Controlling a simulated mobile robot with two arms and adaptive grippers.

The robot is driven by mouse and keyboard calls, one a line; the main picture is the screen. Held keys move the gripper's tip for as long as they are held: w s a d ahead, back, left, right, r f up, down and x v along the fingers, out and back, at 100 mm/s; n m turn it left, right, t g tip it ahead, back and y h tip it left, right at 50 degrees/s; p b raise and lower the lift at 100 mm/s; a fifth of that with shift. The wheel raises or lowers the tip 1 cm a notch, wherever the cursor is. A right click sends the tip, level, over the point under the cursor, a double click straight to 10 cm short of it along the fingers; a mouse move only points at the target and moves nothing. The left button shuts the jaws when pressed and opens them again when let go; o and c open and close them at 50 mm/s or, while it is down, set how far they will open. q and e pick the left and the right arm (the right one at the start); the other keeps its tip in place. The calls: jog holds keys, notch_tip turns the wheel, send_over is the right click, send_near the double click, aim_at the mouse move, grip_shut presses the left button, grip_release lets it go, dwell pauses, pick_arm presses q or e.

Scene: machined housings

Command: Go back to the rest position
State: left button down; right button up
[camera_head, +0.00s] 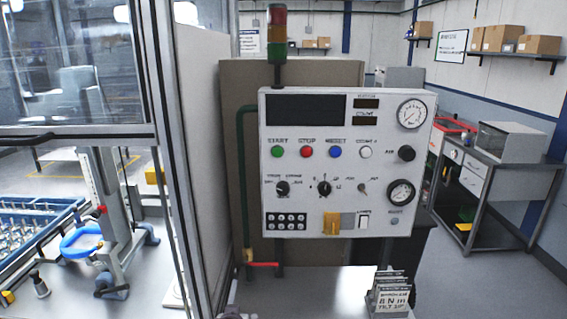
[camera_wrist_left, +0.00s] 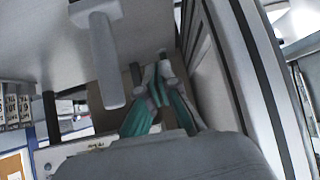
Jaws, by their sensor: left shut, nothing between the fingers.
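My left gripper (camera_wrist_left: 161,70) shows in the left wrist view, its grey and teal fingers together with nothing held between them. The fingers point toward a narrow gap beside a pale wall with a dark-edged frame. In the head view I cannot make out the left gripper clearly. My right gripper is in neither view. The control panel (camera_head: 330,218) stands upright in the middle of the head view, with round buttons, knobs, two gauges and a dark screen.
A glass-and-metal enclosure frame (camera_head: 165,130) stands left of the panel. A red-handled valve (camera_head: 263,264) is below it. A card stand (camera_head: 390,295) sits on the bench at lower right. In the wrist view, a pale grey bar (camera_wrist_left: 107,62) is close by the fingers. Floor is clear at right.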

pick_arm(q)
jog(key=s+a+f+g, duration=0.2)
jog(key=s+a+f, duration=0.1)
jog(key=s, duration=0.6)
jog(key=s+a+f+g, duration=0.1)
jog(key=s+a+f, duration=0.15)
jog(key=s, duration=0.75)
jog(key=s+a+r+m+g, duration=0.1)
jog(key=s+r+g, duration=0.1)
jog(key=s, duration=0.7)
jog(key=s+a+r+m+g, duration=0.1)
jog(key=s+a+r, duration=0.1)
jog(key=s, duration=0.8)
notch_tip(320, 180, down, 35)
jog(key=s+g+b, duration=0.1)
jog(key=g+b, duration=0.1)
jog(key=b, duration=0.5)
jog(key=s+a+f+b, duration=0.1)
jog(key=s+f+b, duration=0.1)
jog(key=s+f, duration=0.6)
jog(key=s+a+f+g+b, duration=0.1)
jog(key=s+f+b, duration=0.2)
jog(key=s+f, duration=0.5)
notch_tip(320, 180, down, 4)
jog(key=shift+s+a+f+m+h, duration=0.1)
jog(key=shift+s+a+m+h, duration=0.1)
jog(key=shift+a+m+h, duration=0.15)
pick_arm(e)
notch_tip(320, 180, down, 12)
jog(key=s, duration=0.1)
